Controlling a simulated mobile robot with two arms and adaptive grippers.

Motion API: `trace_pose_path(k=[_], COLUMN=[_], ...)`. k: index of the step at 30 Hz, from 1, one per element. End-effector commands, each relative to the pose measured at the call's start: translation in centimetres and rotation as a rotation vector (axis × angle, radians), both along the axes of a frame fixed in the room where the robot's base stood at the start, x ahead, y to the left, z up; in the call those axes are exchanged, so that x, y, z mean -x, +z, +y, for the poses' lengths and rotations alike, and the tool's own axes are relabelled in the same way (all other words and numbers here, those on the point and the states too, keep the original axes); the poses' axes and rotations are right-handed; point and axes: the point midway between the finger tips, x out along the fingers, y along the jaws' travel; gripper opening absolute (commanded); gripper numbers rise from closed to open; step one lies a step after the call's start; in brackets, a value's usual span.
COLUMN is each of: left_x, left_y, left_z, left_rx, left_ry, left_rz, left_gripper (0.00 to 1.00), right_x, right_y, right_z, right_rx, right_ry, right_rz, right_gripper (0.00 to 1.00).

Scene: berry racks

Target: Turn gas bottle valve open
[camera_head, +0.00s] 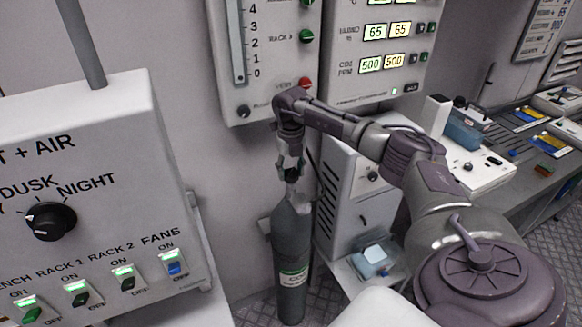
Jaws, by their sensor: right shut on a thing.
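A grey gas bottle (290,255) with a pale label stands upright on the floor against the wall, in the lower middle of the head view. My right arm reaches in from the lower right. My right gripper (291,172) points down over the bottle's top and is shut on the valve there. The fingers and the wrist hide most of the valve, so I cannot tell how far it is turned. My left gripper is not in view.
A light and air control box (85,190) with a knob and switches fills the left. A gauge panel (265,60) hangs above the bottle. A white cabinet (365,190) stands close to its right. A bench (520,150) with trays runs along the far right.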

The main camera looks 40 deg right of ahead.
Motion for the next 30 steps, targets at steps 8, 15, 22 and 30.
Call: trace_pose_path(k=[8,15,22,30], left_x=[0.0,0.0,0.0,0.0], left_y=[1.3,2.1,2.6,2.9], left_z=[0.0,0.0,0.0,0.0], left_rx=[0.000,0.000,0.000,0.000], left_ry=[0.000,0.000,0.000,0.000], left_rz=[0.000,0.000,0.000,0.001], left_gripper=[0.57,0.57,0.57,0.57], right_x=[0.0,0.0,0.0,-0.1], right_y=[0.2,0.2,0.2,0.1], right_z=[0.0,0.0,0.0,-0.1], right_rx=[0.000,0.000,0.000,0.000], right_ry=[-0.260,-0.465,-0.608,-0.696], right_rz=[-0.001,-0.002,-0.002,-0.003], right_gripper=[0.13,0.13,0.13,0.13])
